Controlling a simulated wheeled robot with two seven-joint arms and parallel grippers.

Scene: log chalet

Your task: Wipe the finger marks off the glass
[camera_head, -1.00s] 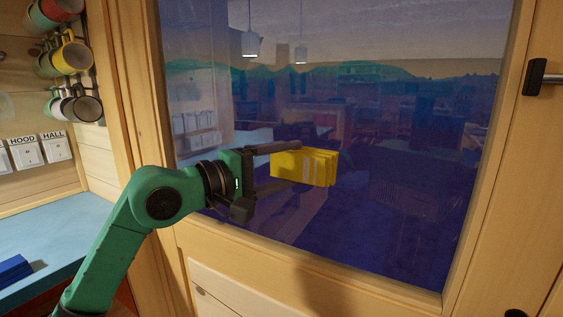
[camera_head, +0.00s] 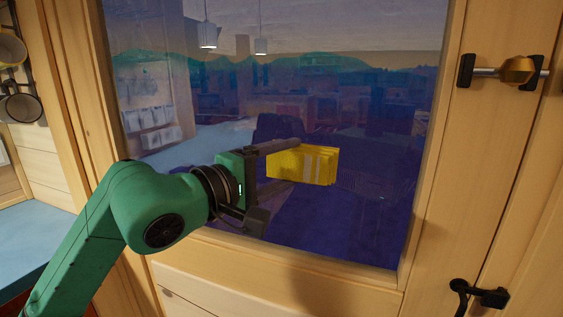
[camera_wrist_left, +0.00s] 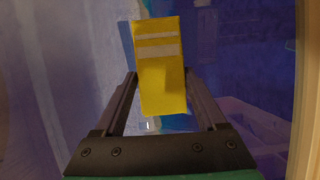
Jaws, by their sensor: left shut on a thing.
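The window glass (camera_head: 365,225) fills the middle of the head view in a pale wooden frame. It shows dark blue tones, hills and reflections; I cannot make out separate finger marks. My left gripper (camera_head: 292,163) is shut on a yellow folded cloth or pad (camera_head: 320,168) with pale stripes. The pad is in front of the lower middle of the glass; I cannot tell whether it touches it. In the left wrist view the yellow pad (camera_wrist_left: 162,80) sticks out beyond the fingers, with glass behind it. My right gripper is out of view.
A metal handle (camera_head: 500,72) and a black latch (camera_head: 482,295) are on the wooden panel at the right. White drawer fronts (camera_head: 210,297) lie below the window.

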